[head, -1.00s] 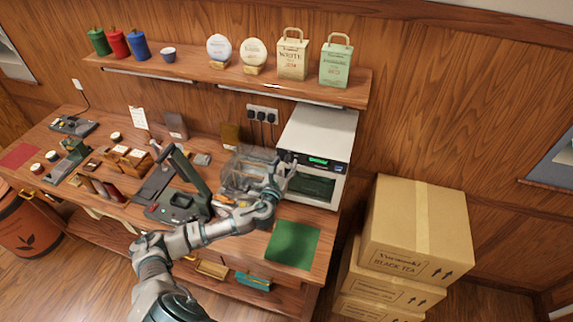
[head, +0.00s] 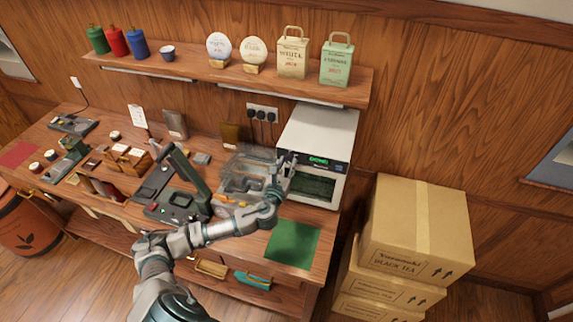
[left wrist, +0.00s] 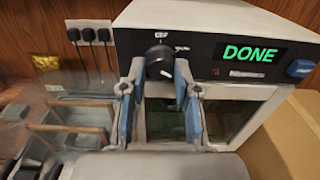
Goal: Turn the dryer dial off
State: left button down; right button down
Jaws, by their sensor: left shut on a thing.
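The dryer (head: 321,152) is a white box with a dark front panel at the right end of the bench. Its round black dial (left wrist: 159,62) is at the left of the panel, with small white marks above and right of it. The green display (left wrist: 251,52) reads DONE. My left gripper (left wrist: 158,78) has one finger on each side of the dial and is shut on it. In the head view the gripper (head: 285,165) is at the dryer's front left and covers the dial. The pointer's exact setting is hard to read. My right gripper is not in view.
A blue button (left wrist: 300,68) sits at the panel's right. A clear-walled container (head: 243,180) stands left of the dryer. A green mat (head: 293,244) lies in front. Stacked cartons (head: 415,228) stand right of the bench, and a shelf (head: 230,80) runs above.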

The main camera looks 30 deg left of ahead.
pick_arm(q)
jog(key=shift+r+n, duration=0.3)
jog(key=shift+n, duration=0.5)
jog(key=n, duration=0.8)
jog(key=shift+n, duration=0.4)
jog(key=n, duration=0.3)
jog(key=shift+d+n, duration=0.1)
jog(key=shift+n, duration=0.3)
jog(key=n, duration=0.3)
jog(key=shift+n, duration=0.3)
jog(key=n, duration=0.4)
jog(key=shift+n, duration=0.3)
jog(key=shift+f+n+p, duration=0.15)
jog(key=shift+n+p, duration=0.2)
jog(key=shift+n, duration=0.25)
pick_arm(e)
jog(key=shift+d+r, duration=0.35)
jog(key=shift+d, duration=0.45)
